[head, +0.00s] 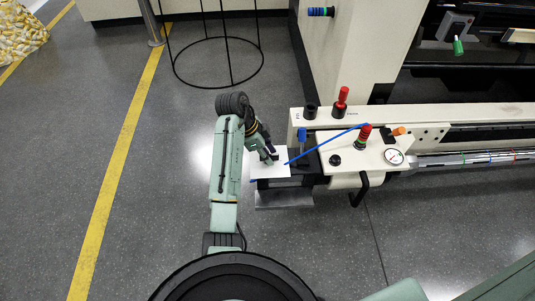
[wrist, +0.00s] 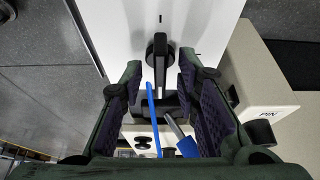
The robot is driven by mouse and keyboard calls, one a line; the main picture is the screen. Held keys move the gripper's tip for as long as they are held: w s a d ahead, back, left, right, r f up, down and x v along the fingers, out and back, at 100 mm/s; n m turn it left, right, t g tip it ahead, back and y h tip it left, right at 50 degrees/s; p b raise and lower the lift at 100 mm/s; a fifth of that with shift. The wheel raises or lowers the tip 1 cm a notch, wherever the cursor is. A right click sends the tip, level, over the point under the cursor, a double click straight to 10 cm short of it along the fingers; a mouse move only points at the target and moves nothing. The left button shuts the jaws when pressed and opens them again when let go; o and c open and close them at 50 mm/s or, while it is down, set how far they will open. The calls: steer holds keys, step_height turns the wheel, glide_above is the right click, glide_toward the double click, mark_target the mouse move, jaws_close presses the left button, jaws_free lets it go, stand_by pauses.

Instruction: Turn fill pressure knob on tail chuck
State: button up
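A black knob (wrist: 160,46) with a long raised bar is on a white panel in the wrist view, with a short dark tick mark above it. I cannot read a label naming it. My gripper (wrist: 160,66) is open, with one finger on each side of the knob; I see no clear contact. In the head view my gripper (head: 268,156) is over the white panel (head: 268,168) at the left end of the cream machine unit (head: 325,118). The knob is not clearly visible there, and the gripper covers part of the panel.
A thin blue rod or hose (head: 325,143) crosses beside the panel; it also shows in the wrist view (wrist: 153,118). A blue-ended lever (wrist: 186,146) is near the right finger. A gauge (head: 393,157) and red-topped knob (head: 364,134) stand right.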

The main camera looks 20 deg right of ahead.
jaws_close()
steer(key=shift+r+p, duration=0.1)
steer(key=shift+p, duration=0.25)
stand_by(0.3)
steer(key=shift+s+r+n+t+p, duration=0.1)
steer(key=shift+n+t+p, duration=0.3)
steer(key=shift+n+p, duration=0.65)
steer(key=n+p, duration=0.2)
steer(key=n+t+p, duration=0.1)
steer(key=n+p, duration=0.1)
steer(key=shift+s+n+t, duration=0.15)
steer(key=shift+n+t, duration=0.1)
steer(key=shift+t, duration=0.05)
steer(key=n+t+p, duration=0.1)
steer(key=n+p, duration=0.2)
steer(key=n+t+y+p, duration=0.1)
steer(key=n+p, duration=0.2)
steer(key=shift+s+d, duration=0.1)
steer(key=shift+d, duration=0.05)
steer(key=n+y+p, duration=0.1)
steer(key=n, duration=0.1)
steer(key=n+t+p, duration=0.1)
steer(key=n+p, duration=0.1)
steer(key=n, duration=0.1)
steer(key=shift+y, duration=0.4)
steer(key=shift+f, duration=0.2)
